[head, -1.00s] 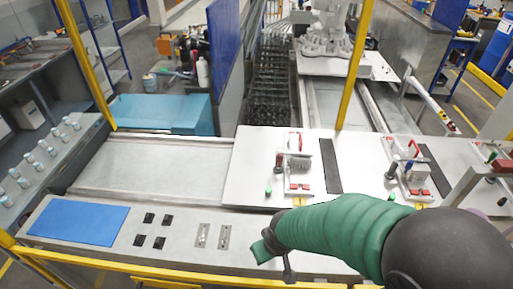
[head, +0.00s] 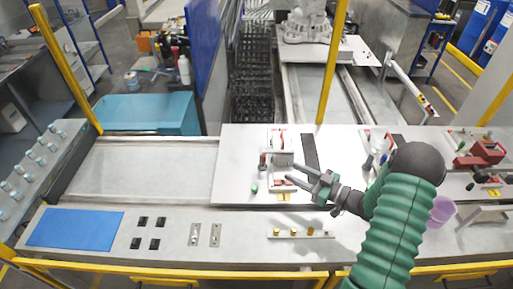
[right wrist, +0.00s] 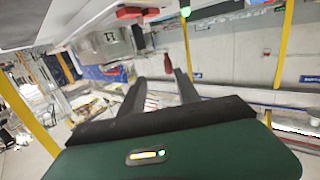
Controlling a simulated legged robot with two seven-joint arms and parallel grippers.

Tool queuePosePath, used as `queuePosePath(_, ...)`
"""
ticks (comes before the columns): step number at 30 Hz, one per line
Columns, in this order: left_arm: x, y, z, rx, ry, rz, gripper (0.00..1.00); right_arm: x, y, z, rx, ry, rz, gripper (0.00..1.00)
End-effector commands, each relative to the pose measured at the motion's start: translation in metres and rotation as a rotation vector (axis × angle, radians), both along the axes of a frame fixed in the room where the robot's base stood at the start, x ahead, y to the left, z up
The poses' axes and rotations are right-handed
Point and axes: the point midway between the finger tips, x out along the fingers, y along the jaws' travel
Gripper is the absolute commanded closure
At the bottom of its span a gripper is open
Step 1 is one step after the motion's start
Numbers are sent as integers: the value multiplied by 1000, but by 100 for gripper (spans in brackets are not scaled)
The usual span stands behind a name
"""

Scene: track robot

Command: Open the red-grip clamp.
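A clamp fixture with red parts (head: 281,158) stands on the white plate (head: 235,170) near the middle of the head view. A dark knob sticks out on its left side. My right gripper (head: 290,173) is just in front of its right side, fingers apart and pointing left at it. I cannot tell whether it touches the clamp. The right wrist view shows the two fingers (right wrist: 160,88) spread with nothing between them. A similar fixture (head: 372,148) stands further right, partly hidden by my arm. My left gripper is not in view.
A small green piece (head: 254,188) and a black strip (head: 311,153) lie beside the clamp. A front tray holds a blue mat (head: 75,228), black squares and metal plates. A red device (head: 481,153) and purple cup (head: 441,210) are at right. Yellow posts (head: 333,62) rise behind.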

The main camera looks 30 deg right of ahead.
Motion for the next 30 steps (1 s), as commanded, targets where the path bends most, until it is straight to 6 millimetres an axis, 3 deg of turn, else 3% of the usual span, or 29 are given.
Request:
queuePosePath(2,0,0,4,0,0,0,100,-13,-1,6,40,-44,28,61)
queuePosePath(5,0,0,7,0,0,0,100,-10,5,10,49,-58,43,61)
queuePosePath(8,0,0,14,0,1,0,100,6,14,11,48,-55,44,61)
queuePosePath(21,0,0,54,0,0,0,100,107,57,11,48,-55,42,61)
queuePosePath(25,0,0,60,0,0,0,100,127,66,10,48,-55,40,61)
queuePosePath(30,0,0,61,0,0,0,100,138,70,8,46,-55,38,61)
